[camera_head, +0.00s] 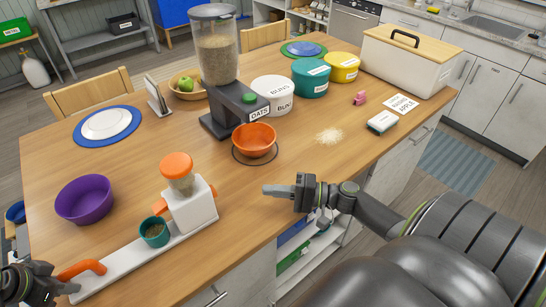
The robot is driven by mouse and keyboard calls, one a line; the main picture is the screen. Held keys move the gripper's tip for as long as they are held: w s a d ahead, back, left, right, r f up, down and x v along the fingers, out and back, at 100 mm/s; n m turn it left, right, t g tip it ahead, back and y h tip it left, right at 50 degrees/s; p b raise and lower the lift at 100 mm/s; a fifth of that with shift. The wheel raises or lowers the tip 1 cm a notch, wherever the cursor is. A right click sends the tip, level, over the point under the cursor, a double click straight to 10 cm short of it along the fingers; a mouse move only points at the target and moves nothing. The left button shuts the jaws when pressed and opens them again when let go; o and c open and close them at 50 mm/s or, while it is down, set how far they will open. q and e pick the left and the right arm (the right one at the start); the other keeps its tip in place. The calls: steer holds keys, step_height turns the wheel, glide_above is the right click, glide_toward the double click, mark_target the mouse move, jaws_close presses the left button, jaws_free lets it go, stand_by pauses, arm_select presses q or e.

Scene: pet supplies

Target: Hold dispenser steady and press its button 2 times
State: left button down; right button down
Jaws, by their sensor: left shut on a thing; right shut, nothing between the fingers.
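A small white dispenser (190,207) with an orange lid (176,165) stands on a long white base (150,262) at the front left. A teal cup (154,232) of brown pellets sits at its spout. An orange handle (82,269) rises at the base's left end. My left gripper (68,286), partly cut off by the frame, is shut there on the dispenser's handle end; the exact contact is unclear. My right gripper (268,190) is shut and empty near the table's front edge, right of the dispenser and apart from it.
A large grain dispenser (213,60) labelled OATS has a green button (249,98) and an orange bowl (254,139) in front. A purple bowl (85,199) is at left. Several tubs and a bread box (405,65) stand behind.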

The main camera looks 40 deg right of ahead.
arm_select(q)
steer(key=shift+f, duration=0.1)
steer(key=c, duration=1.1)
jaws_free()
steer(key=shift+a, duration=0.1)
arm_select(e)
steer(key=shift+a, duration=0.1)
arm_select(q)
steer(key=v, duration=0.7)
steer(key=shift+r, duration=0.3)
steer(key=p+v, duration=0.9)
steer(key=p, duration=0.2)
steer(key=shift+a, duration=0.1)
arm_select(e)
step_height(320, 180, up, 11)
